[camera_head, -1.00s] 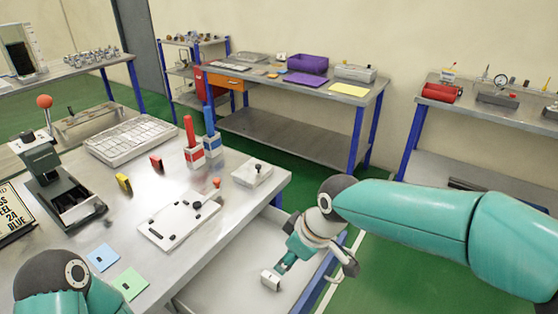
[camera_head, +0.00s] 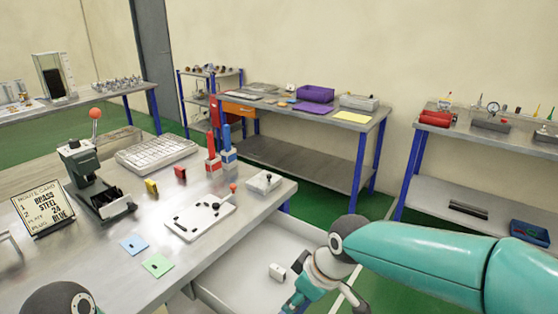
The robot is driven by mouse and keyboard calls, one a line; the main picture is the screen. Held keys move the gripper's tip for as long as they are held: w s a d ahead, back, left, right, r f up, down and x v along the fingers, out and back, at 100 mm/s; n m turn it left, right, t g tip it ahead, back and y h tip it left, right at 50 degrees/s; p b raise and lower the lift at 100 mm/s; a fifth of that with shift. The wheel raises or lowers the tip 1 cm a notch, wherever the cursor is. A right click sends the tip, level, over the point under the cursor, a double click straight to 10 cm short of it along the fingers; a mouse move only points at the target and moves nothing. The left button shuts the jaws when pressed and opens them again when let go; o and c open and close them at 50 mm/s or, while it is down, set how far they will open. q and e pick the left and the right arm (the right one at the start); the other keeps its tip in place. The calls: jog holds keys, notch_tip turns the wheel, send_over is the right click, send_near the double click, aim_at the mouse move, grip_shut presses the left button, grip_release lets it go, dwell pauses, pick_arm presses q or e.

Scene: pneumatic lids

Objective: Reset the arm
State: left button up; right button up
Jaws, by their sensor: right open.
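My right arm comes in from the right in the head view. My right gripper (camera_head: 322,300) points down at the lower middle, in front of the open drawer (camera_head: 235,262); its fingers are partly cut off by the bottom edge. A small white block (camera_head: 277,271) lies in the drawer, apart from the gripper and to its left. Nothing shows held in the right gripper. Of my left arm only a dark rounded joint shows at the bottom left; the left gripper is out of view.
The steel workbench (camera_head: 95,262) carries a lever press (camera_head: 85,170), a route card (camera_head: 44,208), a white plate (camera_head: 200,217), a parts tray (camera_head: 156,150), a red bottle (camera_head: 213,163) and a blue bottle (camera_head: 228,156). More benches stand behind. Green floor is free at the right.

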jog(key=s+d+f+m+g+p, duration=0.1)
jog(key=s+d+f+g, duration=0.2)
jog(key=f, duration=0.5)
jog(key=s+d+f+m+g+p, duration=0.1)
jog(key=s+d+f+m, duration=0.15)
jog(key=d+f, duration=0.35)
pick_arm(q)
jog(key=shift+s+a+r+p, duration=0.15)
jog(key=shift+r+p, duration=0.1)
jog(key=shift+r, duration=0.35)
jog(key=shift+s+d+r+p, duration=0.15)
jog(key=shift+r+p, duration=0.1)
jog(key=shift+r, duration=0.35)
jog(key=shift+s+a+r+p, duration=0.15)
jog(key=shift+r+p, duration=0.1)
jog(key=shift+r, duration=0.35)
pick_arm(e)
jog(key=s+f+m+t, duration=0.2)
jog(key=s+f+m, duration=0.7)
jog(key=s+f, duration=0.4)
jog(key=shift+s+a+f, duration=0.35)
jog(key=shift+f, duration=0.75)
